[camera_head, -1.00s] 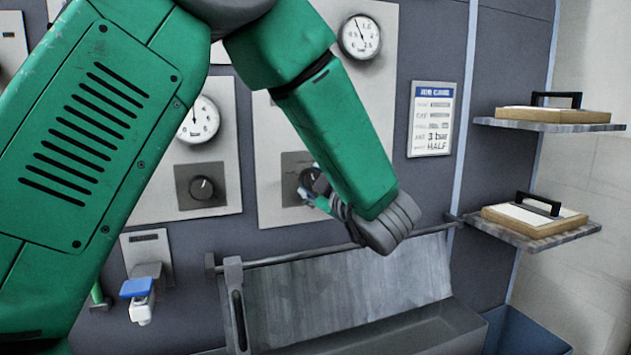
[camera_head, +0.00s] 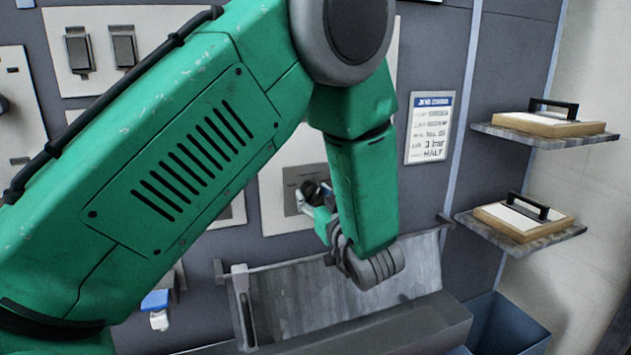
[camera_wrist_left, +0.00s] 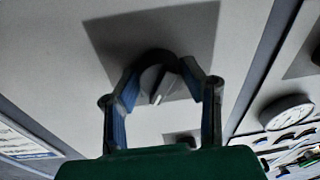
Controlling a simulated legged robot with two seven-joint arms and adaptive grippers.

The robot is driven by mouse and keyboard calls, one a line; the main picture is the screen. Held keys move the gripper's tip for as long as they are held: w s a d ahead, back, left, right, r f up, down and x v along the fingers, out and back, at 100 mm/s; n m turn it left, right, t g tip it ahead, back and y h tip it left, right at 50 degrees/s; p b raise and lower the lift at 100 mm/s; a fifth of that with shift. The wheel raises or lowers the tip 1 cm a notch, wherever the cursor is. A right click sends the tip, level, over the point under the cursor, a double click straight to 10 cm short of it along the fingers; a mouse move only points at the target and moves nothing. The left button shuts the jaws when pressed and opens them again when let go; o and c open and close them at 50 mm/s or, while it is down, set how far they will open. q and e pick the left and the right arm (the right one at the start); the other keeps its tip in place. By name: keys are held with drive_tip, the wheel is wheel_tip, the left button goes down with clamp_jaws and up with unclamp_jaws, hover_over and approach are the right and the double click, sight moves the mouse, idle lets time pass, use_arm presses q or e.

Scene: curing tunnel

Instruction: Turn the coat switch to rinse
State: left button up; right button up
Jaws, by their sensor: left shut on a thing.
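A dark round switch knob (camera_head: 308,189) sits on a dark square plate (camera_head: 291,190) on a pale wall panel. I cannot read any label on it, so I cannot confirm it is the coat switch. My left gripper (camera_head: 316,194) is at the knob, partly hidden by its own wrist. In the left wrist view the knob (camera_wrist_left: 157,80) lies between the two blue-lined fingers of the left gripper (camera_wrist_left: 163,85), which is shut on it. A pale pointer mark on the knob points toward the bottom of that view. My right gripper is not in view.
A grey trough (camera_head: 400,325) lies below the panel. Two shelves at the right hold blocks with black handles (camera_head: 553,108). A printed notice (camera_head: 429,127) hangs left of them. My green left arm hides much of the panel.

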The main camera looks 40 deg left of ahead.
use_arm(q)
drive_tip(key=m+p, duration=0.3)
drive_tip(key=m, duration=0.1)
drive_tip(key=shift+s+f+t, duration=0.1)
drive_tip(key=shift+t, duration=0.3)
drive_tip(key=shift+d+f+m+t+p, duration=0.1)
drive_tip(key=shift+m+t+p, duration=0.2)
drive_tip(key=shift+m+p, duration=1.65)
drive_tip(key=shift+m+b, duration=0.4)
drive_tip(key=shift+m, duration=0.25)
drive_tip(key=o, duration=1.1)
drive_tip(key=shift+o, duration=0.2)
drive_tip(key=shift+w, duration=0.2)
drive_tip(key=shift+s+d, duration=0.1)
